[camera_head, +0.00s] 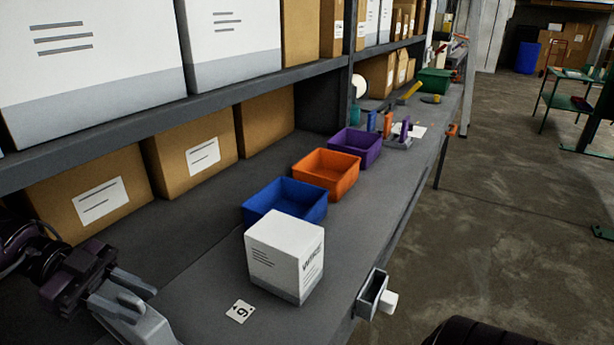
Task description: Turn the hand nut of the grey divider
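I cannot make out a grey divider or its hand nut with certainty. A small grey piece (398,143) with a purple upright part stands far along the bench, too small to tell what it is. My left gripper (146,304), with a dark purple body and grey fingers, is at the lower left, low over the near end of the bench. Its fingers look spread apart with nothing seen between them. It is far from the small grey piece and left of the white box. My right gripper is not in view.
A white box (272,255) stands before blue (258,205), orange (345,185) and purple (365,155) bins. A grey holder (371,294) juts from the bench edge.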

